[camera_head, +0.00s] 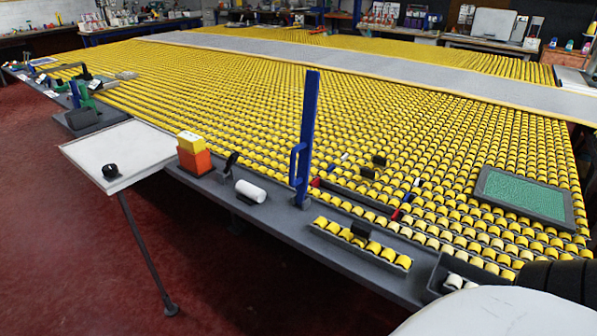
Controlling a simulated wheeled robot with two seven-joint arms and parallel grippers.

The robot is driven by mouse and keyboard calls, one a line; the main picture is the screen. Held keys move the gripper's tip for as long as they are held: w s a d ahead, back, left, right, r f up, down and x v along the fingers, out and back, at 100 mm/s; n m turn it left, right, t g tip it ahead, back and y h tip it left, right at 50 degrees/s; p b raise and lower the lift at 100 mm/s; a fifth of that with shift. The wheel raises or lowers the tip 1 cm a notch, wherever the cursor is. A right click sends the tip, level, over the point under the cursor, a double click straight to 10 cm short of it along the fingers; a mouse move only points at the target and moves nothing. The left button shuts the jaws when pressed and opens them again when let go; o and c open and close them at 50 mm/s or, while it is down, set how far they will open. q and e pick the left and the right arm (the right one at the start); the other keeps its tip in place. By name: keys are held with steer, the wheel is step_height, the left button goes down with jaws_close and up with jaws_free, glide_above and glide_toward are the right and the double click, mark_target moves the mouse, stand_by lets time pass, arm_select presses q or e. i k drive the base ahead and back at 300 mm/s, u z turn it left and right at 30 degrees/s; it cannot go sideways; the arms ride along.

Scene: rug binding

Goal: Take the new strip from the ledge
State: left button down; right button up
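A grey ledge (285,222) runs along the near edge of the yellow-covered table. A short grey strip (404,262) carrying a row of yellow pieces lies on its right part, with a black block on top. A dark bar (352,196) with red ends lies behind it at the edge of the yellow rows. I cannot tell for certain which is the new strip. Neither of my grippers is in view.
A blue upright post (308,130) with a handle, a white roll (250,191) and an orange-yellow block (193,155) stand along the ledge. A dark bin (440,284) sits at its right end. A green-topped tray (524,194) lies on the yellow rows.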

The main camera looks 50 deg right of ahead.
mark_target(356, 240)
steer(key=i, duration=2.15)
steer(key=z, duration=3.4)
